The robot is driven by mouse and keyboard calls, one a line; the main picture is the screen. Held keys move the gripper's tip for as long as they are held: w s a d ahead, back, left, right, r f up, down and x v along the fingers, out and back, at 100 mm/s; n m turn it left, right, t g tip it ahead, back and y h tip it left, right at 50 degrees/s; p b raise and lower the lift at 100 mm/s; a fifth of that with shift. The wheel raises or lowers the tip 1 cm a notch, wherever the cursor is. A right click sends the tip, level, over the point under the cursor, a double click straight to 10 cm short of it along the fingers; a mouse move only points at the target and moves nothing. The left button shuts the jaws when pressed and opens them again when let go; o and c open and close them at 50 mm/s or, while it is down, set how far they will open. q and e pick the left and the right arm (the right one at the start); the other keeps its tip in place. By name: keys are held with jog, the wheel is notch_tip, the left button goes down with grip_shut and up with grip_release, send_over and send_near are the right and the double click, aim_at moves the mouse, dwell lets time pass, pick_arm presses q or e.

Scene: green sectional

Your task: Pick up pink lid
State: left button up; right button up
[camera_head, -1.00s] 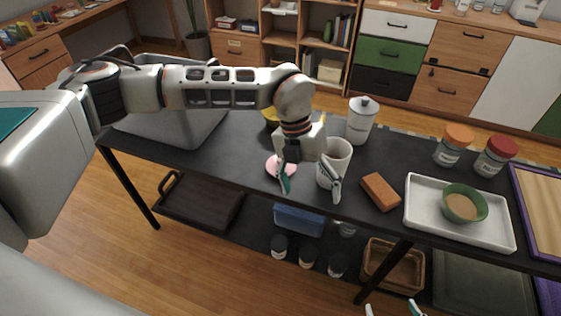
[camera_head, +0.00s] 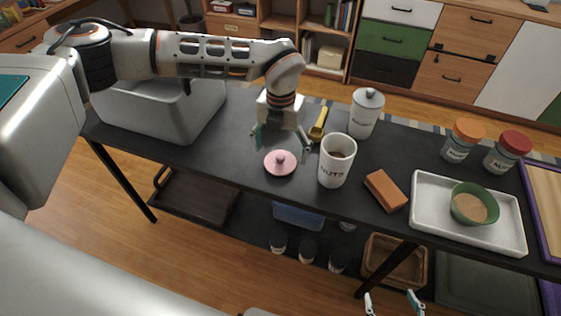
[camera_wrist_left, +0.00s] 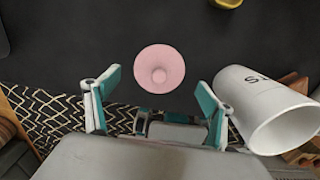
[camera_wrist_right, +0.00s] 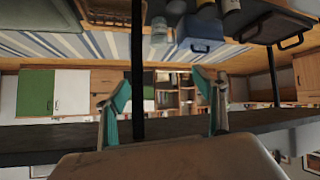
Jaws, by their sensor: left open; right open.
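The pink lid (camera_head: 280,163) is round with a small knob and lies flat on the dark table, left of the white nuts canister. It also shows in the left wrist view (camera_wrist_left: 160,69), between and just beyond the fingertips. My left gripper (camera_head: 282,142) is open and empty above the table, a little behind and over the lid, with its fingers apart. My right gripper (camera_head: 392,303) is open and empty, low in front of the table; in the right wrist view (camera_wrist_right: 166,88) its fingers are spread below the tabletop's level.
The open nuts canister (camera_head: 336,161) stands close to the lid's right. Also on the table are a yellow scoop (camera_head: 319,124), a lidded white canister (camera_head: 365,113), a brown block (camera_head: 386,190), a white tray (camera_head: 427,222) with a green bowl (camera_head: 474,204), and a grey bin (camera_head: 150,117).

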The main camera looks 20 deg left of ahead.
pick_arm(q)
notch_tip(320, 180, down, 3)
jog(key=shift+a+r, duration=0.1)
jog(key=shift+r, duration=0.05)
jog(key=c, duration=1)
pick_arm(e)
jog(key=shift+w+d+r, duration=0.1)
jog(key=shift+w+r, duration=0.15)
jog(key=shift+w, duration=0.4)
jog(key=shift+s+f, duration=0.1)
